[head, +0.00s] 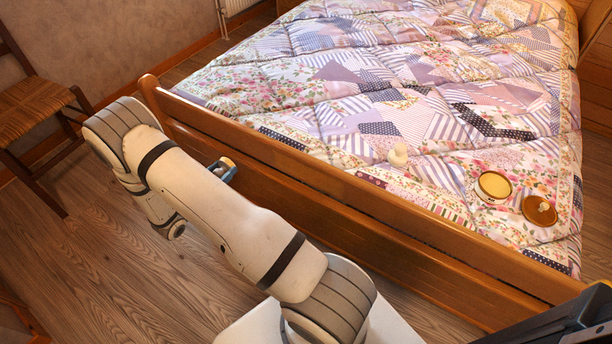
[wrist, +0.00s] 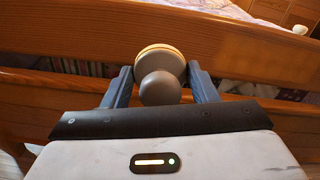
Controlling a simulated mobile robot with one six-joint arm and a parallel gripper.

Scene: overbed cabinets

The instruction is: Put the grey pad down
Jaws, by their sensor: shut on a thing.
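The grey pad (wrist: 160,62) shows in the wrist view as a round disc with a pale rim and a round grey knob facing the camera. My gripper (wrist: 160,72) is shut on it, with one blue-grey finger on each side. In the wrist view the pad is in front of the wooden bed rail; I cannot tell whether it touches the rail. In the head view my gripper (head: 222,169) is mostly hidden behind my arm, on the near side of the footboard, and only a small part of the pad shows there.
The wooden footboard (head: 400,219) runs between my arm and the patchwork-covered bed (head: 330,100). A chair (head: 35,103) stands left.

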